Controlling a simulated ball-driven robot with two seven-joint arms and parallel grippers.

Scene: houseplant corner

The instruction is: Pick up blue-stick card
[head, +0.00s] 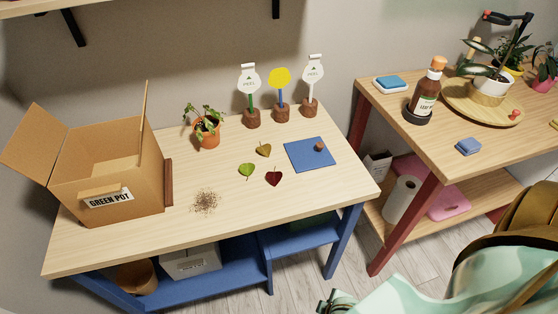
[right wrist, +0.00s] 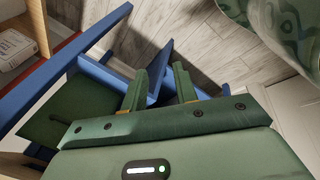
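The blue-stick card (head: 280,78) has a yellow scalloped head on a blue stick and stands upright in a round brown base at the back of the left table. To its left stands a white card on a green stick (head: 249,82). My left gripper is out of view.
The left table (head: 330,185) holds an open cardboard box (head: 110,175), a potted plant (head: 207,130), several loose leaves, a soil patch (head: 205,202) and a blue mat (head: 300,160). A second table with a brown bottle (head: 426,95) stands right. The left table's front edge is clear.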

